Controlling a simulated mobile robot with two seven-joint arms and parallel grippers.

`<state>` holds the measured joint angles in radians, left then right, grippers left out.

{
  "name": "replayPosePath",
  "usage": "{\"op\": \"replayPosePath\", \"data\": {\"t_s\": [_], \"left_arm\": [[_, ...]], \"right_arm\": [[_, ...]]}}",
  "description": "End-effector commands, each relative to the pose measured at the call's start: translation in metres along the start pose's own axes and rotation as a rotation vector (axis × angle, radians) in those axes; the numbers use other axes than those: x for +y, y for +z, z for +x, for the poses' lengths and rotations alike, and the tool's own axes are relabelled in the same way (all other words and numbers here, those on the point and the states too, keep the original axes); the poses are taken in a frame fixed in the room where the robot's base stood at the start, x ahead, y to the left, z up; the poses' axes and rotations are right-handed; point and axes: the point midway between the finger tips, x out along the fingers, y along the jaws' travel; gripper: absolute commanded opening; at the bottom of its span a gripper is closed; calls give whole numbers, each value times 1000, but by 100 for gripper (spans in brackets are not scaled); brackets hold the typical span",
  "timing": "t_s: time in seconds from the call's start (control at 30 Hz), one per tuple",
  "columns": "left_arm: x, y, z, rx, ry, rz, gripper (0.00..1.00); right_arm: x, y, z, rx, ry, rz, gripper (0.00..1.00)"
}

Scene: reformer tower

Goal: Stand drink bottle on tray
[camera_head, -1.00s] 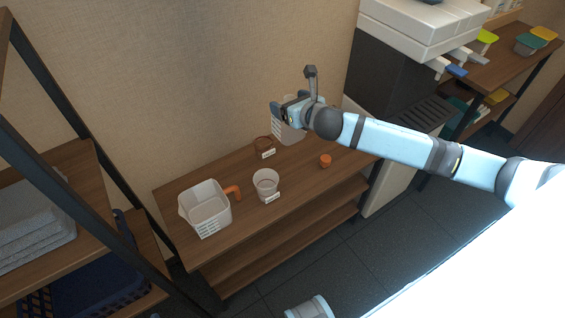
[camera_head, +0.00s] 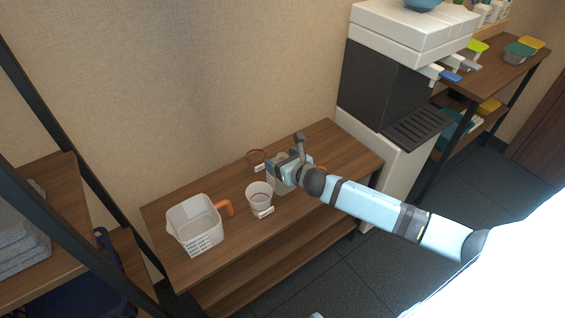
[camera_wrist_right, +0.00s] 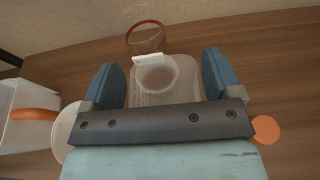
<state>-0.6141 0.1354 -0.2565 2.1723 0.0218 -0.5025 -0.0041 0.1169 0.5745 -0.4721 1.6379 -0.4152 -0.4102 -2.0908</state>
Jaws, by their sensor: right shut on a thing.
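My right gripper (camera_head: 281,172) is shut on a translucent, pale bottle (camera_wrist_right: 155,85), low over the wooden shelf top. In the right wrist view the two blue-grey fingers (camera_wrist_right: 158,80) stand on either side of the bottle, and its round mouth faces the camera. In the head view the gripper hides much of the bottle (camera_head: 280,187). I cannot tell whether its base touches the wood. No separate tray is clear; a dark slotted panel (camera_head: 418,128) juts from the machine at right. My left gripper is not in view.
On the shelf top (camera_head: 165,207) stand a white bin (camera_head: 193,224), an orange handle-like piece (camera_head: 226,208), a labelled clear cup (camera_head: 259,197) and a red-rimmed cup (camera_head: 257,157). An orange round piece (camera_wrist_right: 266,130) lies right of the gripper. A rack post (camera_head: 75,130) stands at left.

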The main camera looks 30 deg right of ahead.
Motion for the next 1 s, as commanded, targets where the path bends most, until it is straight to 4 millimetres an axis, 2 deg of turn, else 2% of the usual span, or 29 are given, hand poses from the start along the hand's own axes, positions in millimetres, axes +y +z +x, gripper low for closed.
{"op": "replayPosePath", "data": {"t_s": [0.37,0.4,0.43,0.77,0.87,1.0], "left_arm": [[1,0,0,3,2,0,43],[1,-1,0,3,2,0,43],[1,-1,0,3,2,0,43],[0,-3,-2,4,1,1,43],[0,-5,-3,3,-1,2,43],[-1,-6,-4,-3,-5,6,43]], "right_arm": [[0,-4,2,-1,1,-1,45],[0,-3,1,-2,1,-1,93],[0,-3,1,-2,1,-1,100],[0,0,-3,0,0,-1,100],[0,-1,-17,1,1,-2,100],[0,0,-47,1,1,-3,100]]}}
